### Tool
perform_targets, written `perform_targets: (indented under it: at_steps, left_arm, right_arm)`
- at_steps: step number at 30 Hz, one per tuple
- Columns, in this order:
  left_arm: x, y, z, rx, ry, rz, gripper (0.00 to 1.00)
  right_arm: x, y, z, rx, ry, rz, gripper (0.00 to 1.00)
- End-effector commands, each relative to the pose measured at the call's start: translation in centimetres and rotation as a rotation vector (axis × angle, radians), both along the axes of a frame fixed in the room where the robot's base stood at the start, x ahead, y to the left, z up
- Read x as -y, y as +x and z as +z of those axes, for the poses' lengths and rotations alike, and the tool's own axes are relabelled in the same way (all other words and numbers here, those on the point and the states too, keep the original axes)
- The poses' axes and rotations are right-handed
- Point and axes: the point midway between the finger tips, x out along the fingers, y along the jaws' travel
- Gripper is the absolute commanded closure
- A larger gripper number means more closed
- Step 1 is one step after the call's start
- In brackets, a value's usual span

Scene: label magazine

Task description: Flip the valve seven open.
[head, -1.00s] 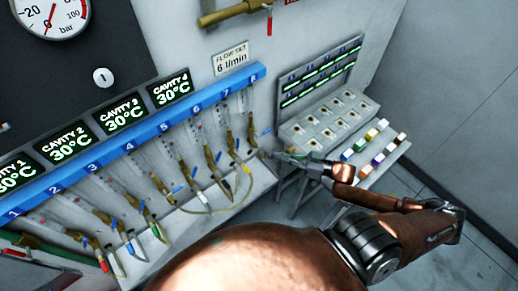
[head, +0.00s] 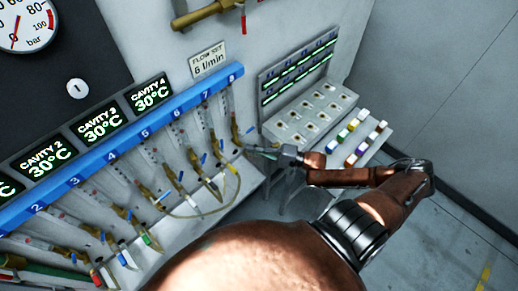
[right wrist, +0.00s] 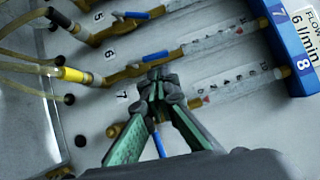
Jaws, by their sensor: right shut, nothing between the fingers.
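Valve seven is a brass valve with a blue lever (right wrist: 155,57) at the foot of a clear flow tube (right wrist: 222,40) that runs to the number 7 on the blue bar in the right wrist view. The lever lies roughly along the pipe. My right gripper (right wrist: 158,76) is shut and empty, its fingertips close to this lever; contact cannot be told. In the head view my right gripper (head: 250,148) is small, at the right end of the valve row. Valve seven's brass body (head: 217,150) is left of it there. My left gripper is not in view.
Valve eight's blue lever (right wrist: 158,145) sits beside my fingers, crosswise to its pipe. Other valves and a yellowish hose (right wrist: 75,75) crowd the left. The numbered blue bar (head: 150,135) runs above the tubes. A sloped console (head: 315,115) stands right; floor beyond is clear.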

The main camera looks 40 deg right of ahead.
Motion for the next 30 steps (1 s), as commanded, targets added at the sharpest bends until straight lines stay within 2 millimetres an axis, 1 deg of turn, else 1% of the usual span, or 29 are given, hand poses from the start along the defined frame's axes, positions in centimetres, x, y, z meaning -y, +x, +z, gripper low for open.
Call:
perform_targets:
  at_steps: [1,6,12,18,27,30]
  left_arm:
    - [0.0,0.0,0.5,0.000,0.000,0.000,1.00]
    - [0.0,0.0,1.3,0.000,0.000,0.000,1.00]
    - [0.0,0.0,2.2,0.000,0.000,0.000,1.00]
    - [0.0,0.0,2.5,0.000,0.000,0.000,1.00]
    - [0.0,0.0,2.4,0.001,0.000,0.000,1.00]
    - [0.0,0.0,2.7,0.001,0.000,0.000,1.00]
  right_arm:
    - [-0.8,1.0,0.4,0.004,0.003,0.001,1.00]
    - [-2.9,3.6,0.6,0.004,0.001,0.000,1.00]
    - [-4.6,5.7,0.7,0.003,0.000,0.001,1.00]
    - [-5.2,6.5,0.5,0.000,-0.003,0.000,1.00]
    - [-5.3,6.5,0.5,0.000,-0.002,0.000,1.00]
    - [-5.8,6.9,0.7,0.002,-0.001,0.001,1.00]
